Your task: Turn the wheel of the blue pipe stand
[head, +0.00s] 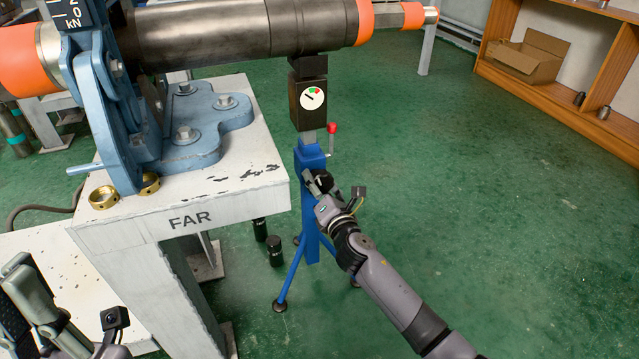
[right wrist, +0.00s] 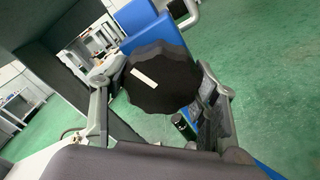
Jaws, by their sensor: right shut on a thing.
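The blue pipe stand (head: 309,220) stands on tripod legs beside the table, under the dark pipe. A black block with a round dial gauge (head: 312,96) sits on top of it. My right gripper (head: 318,182) is at the upper part of the stand's post. In the right wrist view the stand's black wheel (right wrist: 170,90), scalloped and with a white mark, sits between the two fingers, and the gripper is shut on it. In the head view the wheel is mostly hidden by the gripper. My left gripper (head: 40,310) is partly in view at the lower left; its fingers are unclear.
The white table marked FAR (head: 240,205) carries a blue vise (head: 185,130) and brass rings (head: 104,197). A lever with a red knob (head: 332,128) stands close to the stand. Black cylinders (head: 275,250) stand on the floor near the table. The green floor at right is clear.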

